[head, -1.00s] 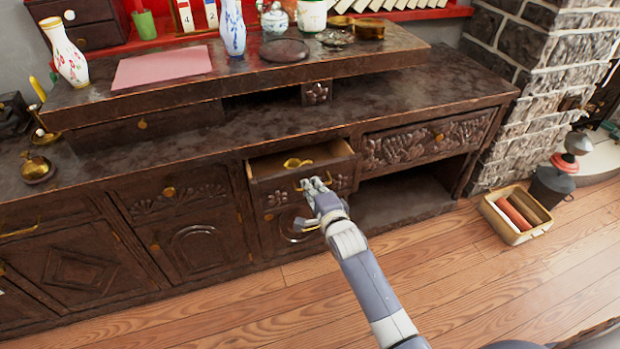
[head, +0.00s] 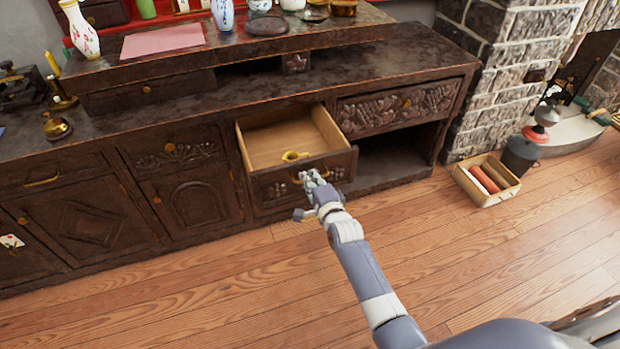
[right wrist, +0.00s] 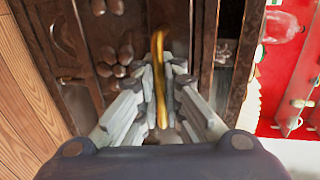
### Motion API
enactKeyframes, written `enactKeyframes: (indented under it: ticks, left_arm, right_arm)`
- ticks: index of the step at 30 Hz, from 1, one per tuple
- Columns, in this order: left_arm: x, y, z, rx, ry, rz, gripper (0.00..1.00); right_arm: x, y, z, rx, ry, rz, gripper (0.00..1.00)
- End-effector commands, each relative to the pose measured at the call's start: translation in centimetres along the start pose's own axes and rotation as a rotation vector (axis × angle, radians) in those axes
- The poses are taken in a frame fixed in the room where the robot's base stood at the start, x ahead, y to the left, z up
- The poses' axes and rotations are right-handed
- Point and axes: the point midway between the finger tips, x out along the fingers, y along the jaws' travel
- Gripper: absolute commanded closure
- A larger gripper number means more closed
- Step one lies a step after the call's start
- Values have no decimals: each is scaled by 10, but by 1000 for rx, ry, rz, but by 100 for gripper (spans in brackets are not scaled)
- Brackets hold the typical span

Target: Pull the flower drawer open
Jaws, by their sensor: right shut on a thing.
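The flower drawer (head: 268,184) in the dark wooden cabinet stands well open in the head view, with carved flowers on its front and a pale wooden inside. A small golden object (head: 294,156) lies inside it, near the front. My right gripper (head: 312,176) is at the drawer's front. In the right wrist view its fingers (right wrist: 160,92) are shut on the upright-looking golden handle (right wrist: 158,60), with the carved front behind it. The fingers hide part of the handle in the head view. My left gripper is not in view.
A wide carved drawer (head: 400,108) to the right is closed, with an open shelf space below. Vases and a pink sheet (head: 162,40) stand or lie on the cabinet top. A box (head: 486,180) with rolls sits on the floor at right. The floor in front is clear.

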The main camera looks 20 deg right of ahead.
Motion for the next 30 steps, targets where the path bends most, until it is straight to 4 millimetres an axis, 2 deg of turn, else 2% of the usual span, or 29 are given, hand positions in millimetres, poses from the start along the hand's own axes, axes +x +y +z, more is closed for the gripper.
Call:
enactKeyframes:
  ticks: [10,12,14,25,30]
  left_arm:
    - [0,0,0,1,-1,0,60]
    - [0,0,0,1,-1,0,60]
    - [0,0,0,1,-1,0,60]
    - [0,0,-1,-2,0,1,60]
    - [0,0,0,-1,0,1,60]
  right_arm:
    - [0,-2,0,0,0,-4,100]
    - [0,-2,0,0,1,-4,83]
    - [0,-2,0,0,0,-4,73]
    - [-1,-1,0,0,0,-2,73]
    - [-15,0,0,0,0,-3,73]
